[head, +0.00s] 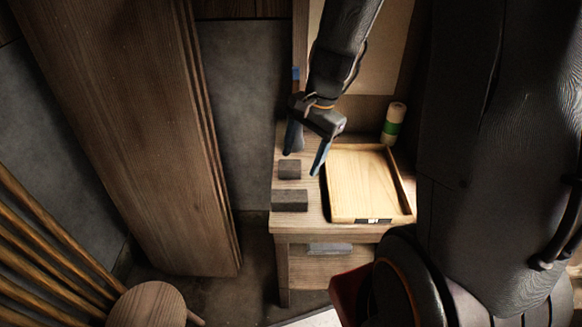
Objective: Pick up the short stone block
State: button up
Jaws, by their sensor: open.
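Two dark grey stone blocks lie on the left part of a small wooden table. The short stone block (289,169) is the one farther back. A longer stone block (289,200) lies in front of it, near the table's front edge, with a small gap between them. My gripper (304,164) is open and empty, pointing down over the table. Its fingers show to the left and right of the short block's back end, the right finger close to the tray. How high the fingertips are above the table I cannot tell.
A shallow wooden tray (357,213) with a rim fills the table's right side. A white and green roll (393,123) stands behind it. A tall wooden panel (130,130) is on the left, with a slatted wooden chair (150,303) at lower left.

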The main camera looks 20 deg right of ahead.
aim_at(290, 164)
jog(key=w+f+m, duration=0.1)
jog(key=w+m, duration=0.1)
jog(key=m, duration=0.1)
jog(key=w+d+f+m+y, duration=0.1)
jog(key=w+f+m, duration=0.1)
jog(key=w+m, duration=0.1)
jog(key=w+d+f+m+y, duration=0.1)
jog(key=w+m, duration=0.1)
jog(key=m, duration=0.1)
jog(key=shift+w+f+m+t, duration=0.15)
jog(key=shift+f+m+t, duration=0.05)
jog(key=shift+m+t, duration=0.1)
jog(key=shift+w+f+p, duration=0.15)
jog(key=shift+f+p, duration=0.1)
jog(key=shift+p, duration=0.05)
jog(key=shift+x, duration=1.1)
jog(key=shift+w+p+x, duration=0.2)
jog(key=shift+p+x, duration=0.3)
jog(key=shift+x, duration=0.8)
jog(key=shift+w+p+x, duration=0.15)
jog(key=shift+p+x, duration=0.35)
jog(key=shift+x, duration=0.75)
jog(key=shift+d, duration=0.15)
jog(key=shift+c, duration=0.4)
jog(key=c, duration=1.3)
